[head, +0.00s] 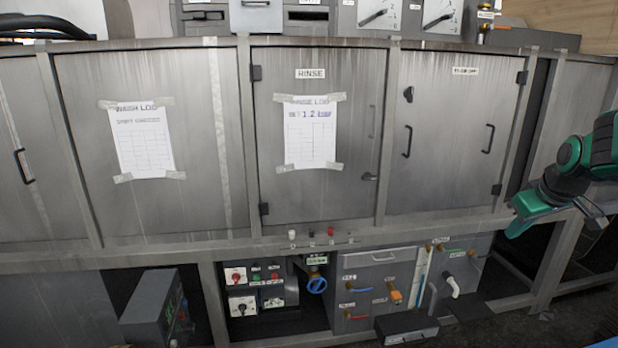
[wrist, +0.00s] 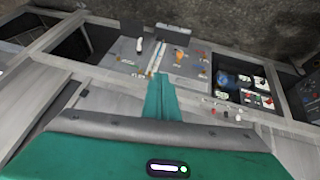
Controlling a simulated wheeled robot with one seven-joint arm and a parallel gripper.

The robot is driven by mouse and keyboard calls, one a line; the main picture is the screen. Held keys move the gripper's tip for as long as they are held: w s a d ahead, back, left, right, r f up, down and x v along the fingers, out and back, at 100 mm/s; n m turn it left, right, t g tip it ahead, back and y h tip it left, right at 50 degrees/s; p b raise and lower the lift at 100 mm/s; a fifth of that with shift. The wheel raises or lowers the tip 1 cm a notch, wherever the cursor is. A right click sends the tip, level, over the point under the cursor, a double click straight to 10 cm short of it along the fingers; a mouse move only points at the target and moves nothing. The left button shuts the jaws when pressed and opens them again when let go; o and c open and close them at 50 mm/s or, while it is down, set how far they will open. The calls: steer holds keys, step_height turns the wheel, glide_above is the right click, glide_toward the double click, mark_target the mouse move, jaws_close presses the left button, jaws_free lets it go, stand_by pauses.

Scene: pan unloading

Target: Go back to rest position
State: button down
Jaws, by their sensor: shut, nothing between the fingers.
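My gripper (head: 518,218) is at the right side of the head view, green, in front of the lower right part of the washer cabinet. Its fingers are shut with nothing between them. In the wrist view the green fingers (wrist: 162,96) show as one narrow shape, pointing toward the lower panels. I see no pan in either view. The middle door (head: 315,192) is marked RINSE, and it looks closed. The door to its right (head: 450,130) looks closed too.
Paper logs are taped to the left door (head: 141,140) and the middle door. Below are a switch box (head: 255,287), a blue valve wheel (head: 317,285) and a valve panel (head: 370,285). A dark box (head: 155,310) stands low on the left. A frame rail (head: 300,243) runs across under the doors.

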steer(key=s+a+f+m+g, duration=0.2)
steer(key=s, duration=0.8)
steer(key=s+a+f+m+g+y, duration=0.1)
steer(key=s+a+f+m+g, duration=0.1)
steer(key=s, duration=0.9)
steer(key=s+a+f+m+g, duration=0.2)
steer(key=s+a+f+m, duration=0.1)
steer(key=s, duration=0.8)
steer(key=shift+a+f+m+g, duration=0.3)
steer(key=shift+a+m, duration=0.1)
steer(key=shift+m, duration=0.3)
steer(key=shift+w+f, duration=0.2)
steer(key=shift+w, duration=0.4)
